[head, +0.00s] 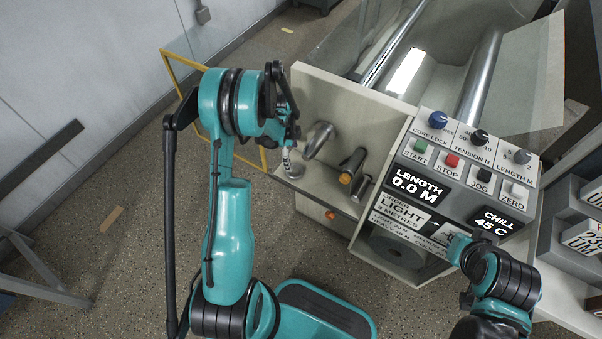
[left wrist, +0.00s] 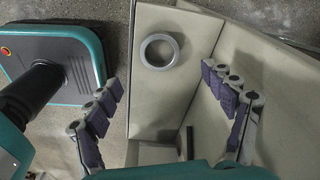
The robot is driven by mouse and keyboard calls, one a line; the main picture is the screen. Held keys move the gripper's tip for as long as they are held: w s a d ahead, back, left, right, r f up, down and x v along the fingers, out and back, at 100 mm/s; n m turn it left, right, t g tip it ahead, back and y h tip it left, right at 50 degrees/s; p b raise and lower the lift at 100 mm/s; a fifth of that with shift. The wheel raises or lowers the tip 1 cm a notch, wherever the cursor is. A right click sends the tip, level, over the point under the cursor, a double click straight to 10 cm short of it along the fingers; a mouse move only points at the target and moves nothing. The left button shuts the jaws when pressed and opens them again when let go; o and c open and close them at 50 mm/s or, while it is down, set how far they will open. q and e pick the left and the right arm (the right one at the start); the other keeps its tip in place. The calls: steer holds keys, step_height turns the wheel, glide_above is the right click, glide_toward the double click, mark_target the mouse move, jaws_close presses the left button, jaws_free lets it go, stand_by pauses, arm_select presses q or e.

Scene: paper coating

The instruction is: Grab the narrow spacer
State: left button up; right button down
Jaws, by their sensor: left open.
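A grey metal ring (left wrist: 160,51), which I take to be the narrow spacer, lies flat on a cream shelf (left wrist: 147,100) in the left wrist view. Its width cannot be compared with another ring there. My left gripper (left wrist: 160,80) is open, with one dark-padded finger on each side of the picture. The ring appears between and beyond the fingertips, apart from both. My right gripper is not visible; only teal right arm links show at lower right.
A metal shaft end (head: 319,140) and dark, orange-tipped rods (head: 350,165) stick out from the machine's side panel (head: 385,125), close right of my left gripper. The control panel (head: 465,165) stands further right. A cream wall (left wrist: 265,80) rises beside the right finger.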

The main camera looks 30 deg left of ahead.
mark_target(295, 173)
arm_select(q)
step_height(295, 173, down, 3)
steer(key=shift+f+b, duration=0.1)
steer(key=shift+b, duration=0.45)
steer(key=f+b, duration=0.2)
steer(key=f, duration=0.1)
steer(key=f+b, duration=0.1)
steer(key=f, duration=0.1)
steer(key=shift+w+d+f, duration=0.15)
steer(key=shift+d+f, duration=0.05)
steer(key=shift+d, duration=0.15)
steer(key=shift+r, duration=0.1)
steer(key=c, duration=1.2)
